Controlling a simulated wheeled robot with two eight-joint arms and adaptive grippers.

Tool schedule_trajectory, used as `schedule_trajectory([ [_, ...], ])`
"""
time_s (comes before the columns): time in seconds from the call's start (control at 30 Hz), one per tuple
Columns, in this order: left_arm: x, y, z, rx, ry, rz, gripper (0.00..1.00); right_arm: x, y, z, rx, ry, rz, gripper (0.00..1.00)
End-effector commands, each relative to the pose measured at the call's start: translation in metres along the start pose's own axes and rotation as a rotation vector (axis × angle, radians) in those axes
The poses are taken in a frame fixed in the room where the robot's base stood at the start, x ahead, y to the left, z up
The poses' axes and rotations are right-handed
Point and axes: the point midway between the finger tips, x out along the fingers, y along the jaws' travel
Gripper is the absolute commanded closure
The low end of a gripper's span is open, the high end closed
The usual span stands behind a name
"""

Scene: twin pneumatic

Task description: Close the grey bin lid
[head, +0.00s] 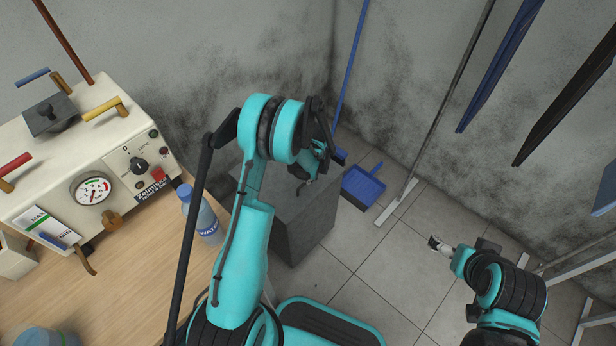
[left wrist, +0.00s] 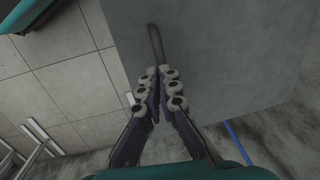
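The grey bin (head: 300,228) is a box on the floor right of the table, partly hidden by my left arm. Its flat grey top fills much of the left wrist view (left wrist: 225,55); whether the lid is fully down cannot be told. A thin dark bar handle (left wrist: 155,42) stands out against this grey surface. My left gripper (head: 308,178) is over the bin's top, and in the left wrist view (left wrist: 158,72) its fingertips close around the near end of the bar. My right gripper (head: 436,245) is over the floor, away from the bin; its finger gap is too small to read.
A wooden table (head: 130,270) at left holds a cream control machine (head: 95,150) and a water bottle (head: 200,215). Long-handled tools lean at the right wall.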

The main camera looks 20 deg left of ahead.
Motion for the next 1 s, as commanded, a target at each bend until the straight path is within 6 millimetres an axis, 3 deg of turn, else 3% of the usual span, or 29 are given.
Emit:
schedule_trajectory([
  [0.17, -0.007, 0.002, -0.001, 0.001, -0.001, 0.005, 1.0, -0.004, 0.0, -0.003, 0.0, 0.0, 0.0, 0.14],
  [0.7, -0.122, 0.006, -0.005, 0.0, 0.001, -0.001, 1.0, -0.046, 0.0, -0.033, 0.0, 0.0, 0.0, 0.14],
  [1.0, -0.141, 0.008, -0.006, 0.0, 0.001, -0.001, 1.0, -0.051, 0.0, -0.036, 0.0, 0.0, 0.0, 0.14],
])
